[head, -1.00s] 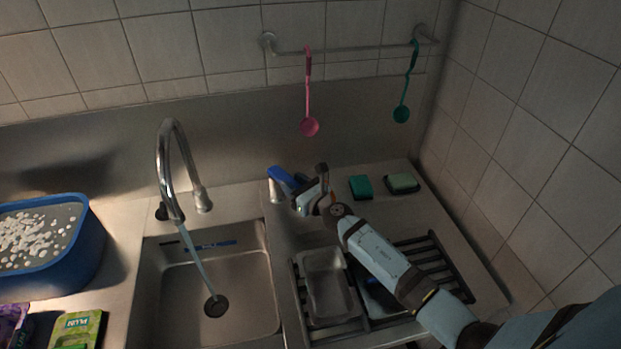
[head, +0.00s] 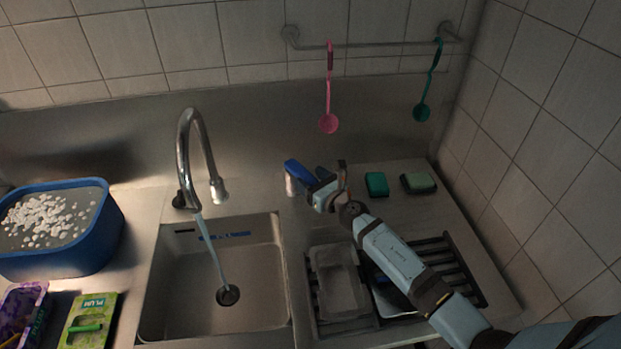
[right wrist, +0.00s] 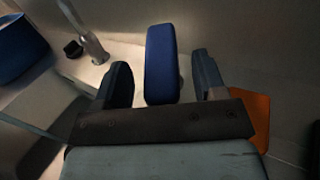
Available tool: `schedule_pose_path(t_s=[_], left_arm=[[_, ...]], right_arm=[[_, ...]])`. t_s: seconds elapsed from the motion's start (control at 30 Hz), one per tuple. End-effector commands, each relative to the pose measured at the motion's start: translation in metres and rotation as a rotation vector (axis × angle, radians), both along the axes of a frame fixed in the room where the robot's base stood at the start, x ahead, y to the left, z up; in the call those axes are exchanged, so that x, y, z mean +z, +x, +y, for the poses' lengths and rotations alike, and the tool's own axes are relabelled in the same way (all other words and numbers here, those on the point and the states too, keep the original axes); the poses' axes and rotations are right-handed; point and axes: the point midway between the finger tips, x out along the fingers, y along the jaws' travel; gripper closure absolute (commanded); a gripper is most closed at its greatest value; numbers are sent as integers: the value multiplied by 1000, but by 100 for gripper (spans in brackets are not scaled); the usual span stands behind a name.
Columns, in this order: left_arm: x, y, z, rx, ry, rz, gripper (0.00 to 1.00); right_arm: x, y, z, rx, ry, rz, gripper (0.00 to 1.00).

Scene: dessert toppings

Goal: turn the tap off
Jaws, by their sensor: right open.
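The chrome tap (head: 183,150) arches over the sink (head: 255,290). A stream of water (head: 210,250) runs from its spout to the drain. A blue lever (head: 297,171) sits on a short metal post right of the sink. My right gripper (head: 314,181) is at this lever, partly hiding it. In the right wrist view the blue lever (right wrist: 161,62) stands between the two open fingers of my right gripper (right wrist: 163,78), with a visible gap on each side. The tap's base (right wrist: 92,42) shows at the upper left there. My left gripper is not in view.
A blue tub (head: 95,240) of white bits stands left of the sink. A green packet (head: 88,318) lies in front of it. A dark rack (head: 465,275) with a metal tray (head: 340,282) lies under my right arm. Sponges (head: 376,184) lie behind; ladles (head: 329,122) hang from a rail.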

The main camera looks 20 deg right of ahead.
Motion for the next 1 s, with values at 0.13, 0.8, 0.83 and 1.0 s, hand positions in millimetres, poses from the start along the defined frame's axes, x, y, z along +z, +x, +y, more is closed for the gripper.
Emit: schedule_pose_path(t_s=[0.13, 0.8, 0.83, 1.0], left_arm=[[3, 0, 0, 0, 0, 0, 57], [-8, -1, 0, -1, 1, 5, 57], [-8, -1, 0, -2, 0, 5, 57], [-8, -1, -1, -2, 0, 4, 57]], right_arm=[[-1, -23, -7, 2, -2, 3, 36], [0, -127, -37, 0, 0, 0, 36], [0, -128, -37, 0, 0, 0, 36], [0, -128, -37, -1, 0, 0, 36]])
